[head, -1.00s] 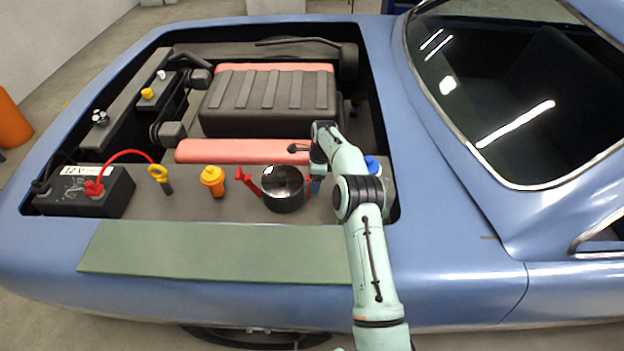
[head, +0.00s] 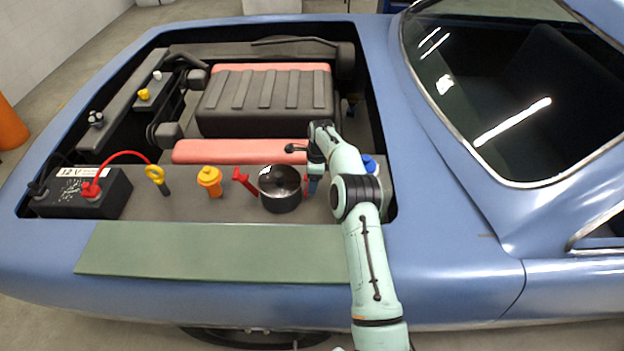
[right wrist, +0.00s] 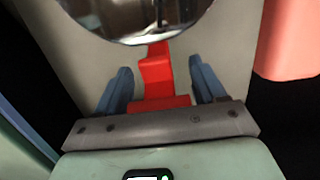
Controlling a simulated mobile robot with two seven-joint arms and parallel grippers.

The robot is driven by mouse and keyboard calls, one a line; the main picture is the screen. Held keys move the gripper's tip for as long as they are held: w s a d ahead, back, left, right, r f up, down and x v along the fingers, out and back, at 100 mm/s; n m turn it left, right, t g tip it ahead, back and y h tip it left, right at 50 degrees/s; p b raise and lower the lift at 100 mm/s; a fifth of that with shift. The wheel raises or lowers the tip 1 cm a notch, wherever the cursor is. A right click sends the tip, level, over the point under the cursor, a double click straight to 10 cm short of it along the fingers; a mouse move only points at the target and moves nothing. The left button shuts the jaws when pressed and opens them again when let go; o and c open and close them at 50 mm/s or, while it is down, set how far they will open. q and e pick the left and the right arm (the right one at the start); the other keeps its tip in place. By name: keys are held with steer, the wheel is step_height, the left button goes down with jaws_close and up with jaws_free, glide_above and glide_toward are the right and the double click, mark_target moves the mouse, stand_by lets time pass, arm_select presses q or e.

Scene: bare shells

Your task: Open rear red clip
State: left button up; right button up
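A round dark canister with a shiny lid (head: 281,188) stands on the grey engine-bay shelf. One red clip (head: 244,182) on its left side leans outward, away from the canister. Another red clip (head: 306,183) is on its right side, mostly hidden by my right gripper (head: 314,184). In the right wrist view my right gripper (right wrist: 160,66) is open, its two blue fingers on either side of that red clip (right wrist: 157,82), with a gap visible at each side. The canister's lid (right wrist: 140,15) is just beyond the clip. My left gripper is not in view.
A yellow cap (head: 210,181), a yellow dipstick handle (head: 156,175) and a battery (head: 84,194) stand farther left. A blue cap (head: 368,164) is just right of my arm. A long red cover (head: 235,151) lies behind the canister. A green mat (head: 200,250) covers the near fender.

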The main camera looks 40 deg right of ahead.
steer(key=o, duration=0.3)
steer(key=shift+s+d+f, duration=0.1)
steer(key=shift+s+f, duration=0.05)
steer(key=shift+f, duration=0.05)
steer(key=shift+r, duration=0.1)
steer(key=shift+r, duration=0.2)
step_height(320, 180, up, 13)
steer(key=d, duration=0.1)
steer(key=shift+s, duration=0.45)
steer(key=shift+d+f, duration=0.1)
steer(key=shift+c, duration=0.3)
